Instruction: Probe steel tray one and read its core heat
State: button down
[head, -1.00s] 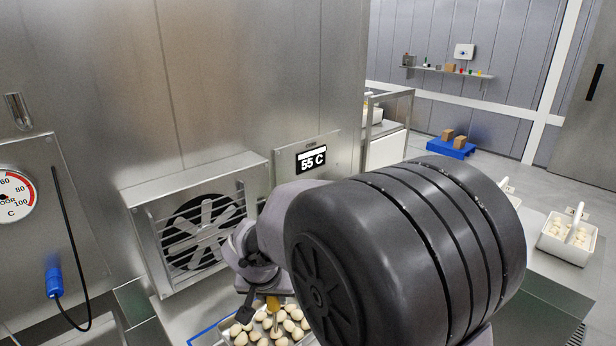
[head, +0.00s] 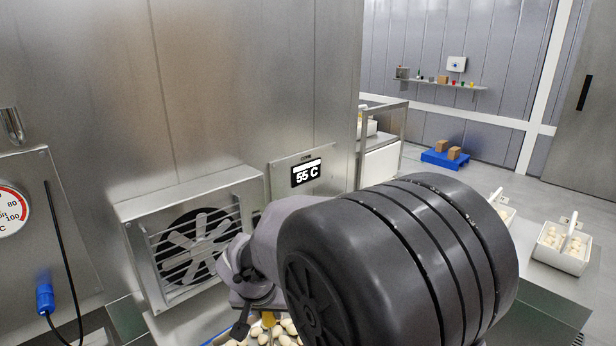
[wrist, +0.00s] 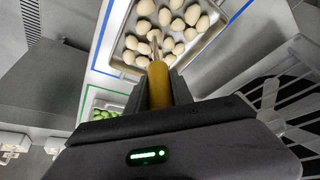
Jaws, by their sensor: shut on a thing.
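My gripper (wrist: 160,92) is shut on a yellow-handled probe (wrist: 158,78), whose thin metal stem points at the steel tray (wrist: 193,51). The tray holds many pale, rounded pasta pieces (wrist: 165,17). The stem's end is among or just above the pieces; I cannot tell whether it is inside one. In the head view the yellow handle (head: 268,319) shows at the bottom edge over the pasta, and my arm hides part of the tray. A wall display (head: 306,173) reads 55 C.
A fan unit (head: 195,240) juts from the steel wall close behind my gripper. A dial gauge (head: 10,211) and a blue plug on a black cable (head: 45,297) are at left. Green pieces (wrist: 108,103) lie beside the tray. White baskets (head: 563,250) stand at right.

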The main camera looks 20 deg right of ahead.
notch_tip(320, 180, up, 12)
jog(key=p, duration=0.8)
jog(key=shift+r, duration=0.1)
